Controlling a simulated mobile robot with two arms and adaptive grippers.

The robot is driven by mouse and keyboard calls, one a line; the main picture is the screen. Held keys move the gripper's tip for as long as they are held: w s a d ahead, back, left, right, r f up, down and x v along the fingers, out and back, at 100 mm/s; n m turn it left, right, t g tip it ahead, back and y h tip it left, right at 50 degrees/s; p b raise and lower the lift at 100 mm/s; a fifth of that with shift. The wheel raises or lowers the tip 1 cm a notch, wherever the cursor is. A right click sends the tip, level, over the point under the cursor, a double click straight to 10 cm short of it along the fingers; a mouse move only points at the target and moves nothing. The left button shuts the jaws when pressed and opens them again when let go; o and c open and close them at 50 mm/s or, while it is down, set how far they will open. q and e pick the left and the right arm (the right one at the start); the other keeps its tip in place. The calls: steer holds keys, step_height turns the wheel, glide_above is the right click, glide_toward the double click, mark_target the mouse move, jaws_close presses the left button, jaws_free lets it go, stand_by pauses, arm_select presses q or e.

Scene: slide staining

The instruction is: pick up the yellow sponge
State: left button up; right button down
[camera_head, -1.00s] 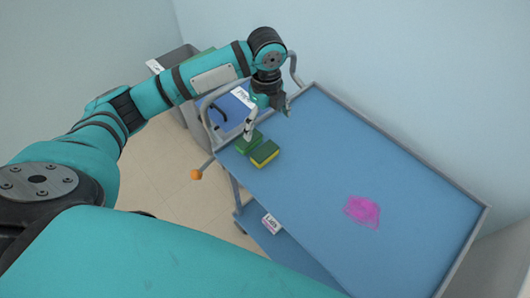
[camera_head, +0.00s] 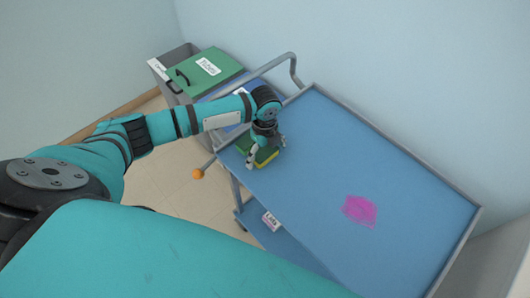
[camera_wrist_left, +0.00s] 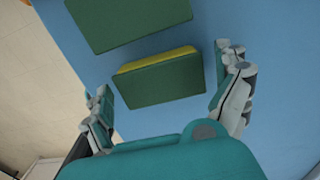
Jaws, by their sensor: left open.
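The yellow sponge (camera_wrist_left: 160,78) has a dark green top and a yellow side. It lies on the blue cart top. In the left wrist view it sits between the spread fingers of my left gripper (camera_wrist_left: 165,95), apart from both. In the head view the sponge (camera_head: 267,160) is partly hidden below my left gripper (camera_head: 267,154), which is open and over it. A second block, all green (camera_wrist_left: 128,18), lies beside the sponge on the cart; in the head view it is mostly hidden by the gripper. My right gripper is not in view.
The cart top (camera_head: 370,150) is largely clear, with a magenta stain (camera_head: 360,210) toward its right part. A grey rail (camera_head: 293,68) borders it. Bins with a green lid (camera_head: 215,75) stand behind the cart's left end. A small box (camera_head: 271,221) lies on the lower shelf.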

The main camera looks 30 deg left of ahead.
mark_target(265, 151)
arm_select(q)
steer(key=c, duration=0.7)
steer(key=shift+r, duration=0.5)
step_height(265, 151, up, 2)
steer(key=shift+w+r+b, duration=0.1)
steer(key=shift+b, duration=0.45)
steer(key=s+d+r+b, duration=0.1)
steer(key=s, duration=0.7)
steer(key=s+d+b, duration=0.1)
steer(key=s+d, duration=0.1)
steer(key=s, duration=0.5)
steer(key=shift+s+d+r, duration=0.3)
steer(key=shift+s+r, duration=0.1)
